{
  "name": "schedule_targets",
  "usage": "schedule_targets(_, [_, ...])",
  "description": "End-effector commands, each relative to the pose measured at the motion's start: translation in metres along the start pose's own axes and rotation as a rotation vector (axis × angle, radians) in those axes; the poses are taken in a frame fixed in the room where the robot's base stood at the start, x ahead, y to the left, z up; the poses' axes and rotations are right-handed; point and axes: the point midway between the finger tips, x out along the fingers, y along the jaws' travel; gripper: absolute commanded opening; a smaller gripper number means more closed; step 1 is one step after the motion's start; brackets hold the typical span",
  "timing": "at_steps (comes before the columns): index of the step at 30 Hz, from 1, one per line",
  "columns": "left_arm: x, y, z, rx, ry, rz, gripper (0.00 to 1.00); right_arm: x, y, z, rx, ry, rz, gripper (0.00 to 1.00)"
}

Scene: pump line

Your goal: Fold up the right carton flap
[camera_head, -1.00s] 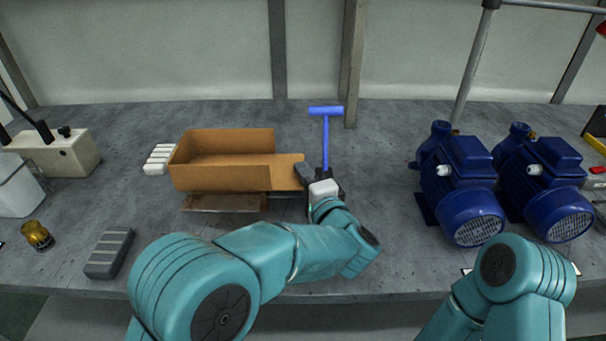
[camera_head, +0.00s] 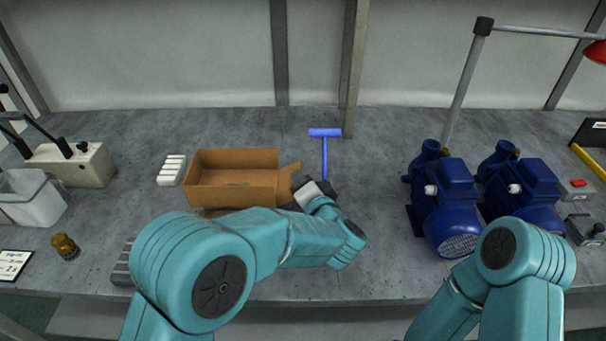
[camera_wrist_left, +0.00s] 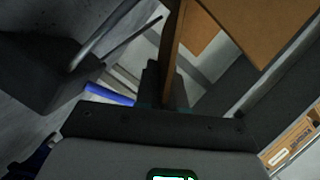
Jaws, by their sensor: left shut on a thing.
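The open brown carton (camera_head: 232,197) sits on the grey bench, left of the middle in the head view. Its right flap (camera_head: 289,172) slants upward and outward from the carton's right side. My left gripper (camera_head: 299,184) is at the flap's outer end, shut on it. In the left wrist view the flap (camera_wrist_left: 173,45) shows nearly edge-on between the dark fingers (camera_wrist_left: 165,90). My left forearm covers the area in front of the carton, so the front flap is mostly hidden. My right arm shows at the lower right, but its gripper is out of view.
White blocks (camera_head: 171,169) lie left of the carton. Blue pumps (camera_head: 446,205) stand at the right. The bench between the T-shaped tool and pumps is clear.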

Motion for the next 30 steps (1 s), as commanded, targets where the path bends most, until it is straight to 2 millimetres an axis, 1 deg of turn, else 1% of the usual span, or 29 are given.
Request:
schedule_targets(1, [-0.0006,-0.0039,-0.0009,-0.018,-0.001,0.009,0.00,-0.0058,-0.0021,0.0002,0.000,0.000,0.000,0.30])
schedule_targets(6, [-0.0001,-0.0054,0.0003,-0.065,-0.002,0.028,0.00,-0.0110,-0.0039,0.0003,0.000,0.000,0.000,0.30])
schedule_targets(22, [0.0002,-0.0046,0.0012,-0.086,-0.001,0.038,0.00,-0.0122,-0.0044,0.0003,0.000,0.000,0.000,0.30])
schedule_targets(23, [0.0002,-0.0046,0.0012,-0.086,-0.001,0.038,0.15,-0.0122,-0.0044,0.0003,0.000,0.000,0.000,0.30])
schedule_targets(30, [0.0002,-0.0051,0.0007,-0.086,0.000,0.037,0.15,-0.0122,-0.0044,0.0003,0.000,0.000,0.000,0.30])
